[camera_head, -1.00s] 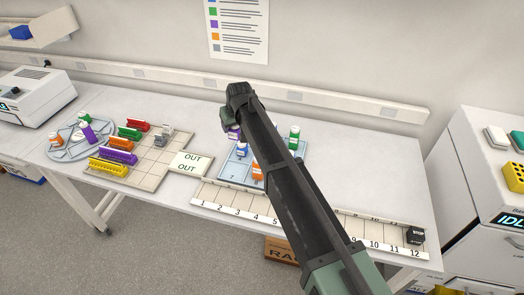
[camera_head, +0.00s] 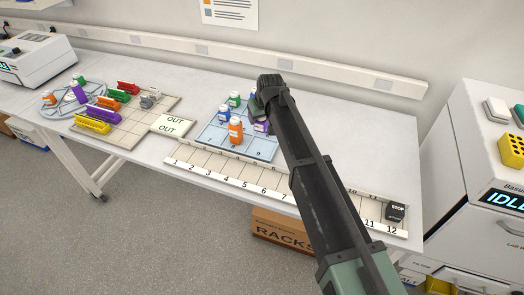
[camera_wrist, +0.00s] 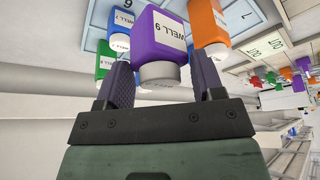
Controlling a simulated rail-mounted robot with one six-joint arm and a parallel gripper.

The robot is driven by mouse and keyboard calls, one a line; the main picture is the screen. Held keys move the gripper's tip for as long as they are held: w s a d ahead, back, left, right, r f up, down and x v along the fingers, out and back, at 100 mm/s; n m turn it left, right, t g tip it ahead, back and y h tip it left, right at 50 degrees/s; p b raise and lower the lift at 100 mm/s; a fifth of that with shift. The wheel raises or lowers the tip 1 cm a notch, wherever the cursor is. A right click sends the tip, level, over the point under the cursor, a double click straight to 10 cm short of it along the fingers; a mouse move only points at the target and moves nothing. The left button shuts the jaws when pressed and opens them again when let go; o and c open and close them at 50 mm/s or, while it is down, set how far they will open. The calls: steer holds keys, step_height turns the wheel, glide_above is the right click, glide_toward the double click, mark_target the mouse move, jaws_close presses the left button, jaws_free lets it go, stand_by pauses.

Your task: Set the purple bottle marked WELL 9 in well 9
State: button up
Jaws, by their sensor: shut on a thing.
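The purple bottle marked WELL 9 (camera_wrist: 158,38) is between the fingers of my gripper (camera_wrist: 165,85), which is shut on it. In the head view the bottle (camera_head: 262,127) shows partly behind my arm. It is at the right side of the blue well tray (camera_head: 213,144), beside the orange bottle. Whether its base touches the tray cannot be told. Well 9 (camera_head: 258,154) is the tray's front right square; its visible front part is bare.
An orange bottle (camera_head: 236,132) stands in the front middle of the tray. Blue (camera_head: 225,112) and green (camera_head: 235,98) bottles stand behind it. A numbered strip (camera_head: 215,184) runs along the table's front edge, with a black STOP block (camera_head: 396,211) at its right end.

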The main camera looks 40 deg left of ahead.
mark_target(265, 126)
step_height(265, 126, down, 10)
steer(key=b, duration=0.7)
steer(key=shift+d+b, duration=0.1)
steer(key=shift+b, duration=0.2)
steer(key=shift+r+p, duration=0.25)
steer(key=shift+p, duration=0.05)
steer(key=shift+f, duration=0.2)
steer(key=o, duration=0.9)
steer(key=shift+r, duration=0.1)
steer(key=shift+r+p, duration=0.3)
steer(key=shift+r, duration=0.1)
steer(key=p+v, duration=1)
steer(key=v, duration=0.1)
steer(key=shift+s+d+r+p, duration=0.15)
steer(key=shift+d+r+p, duration=0.1)
steer(key=shift+r+p, duration=0.15)
steer(key=shift+f, duration=0.25)
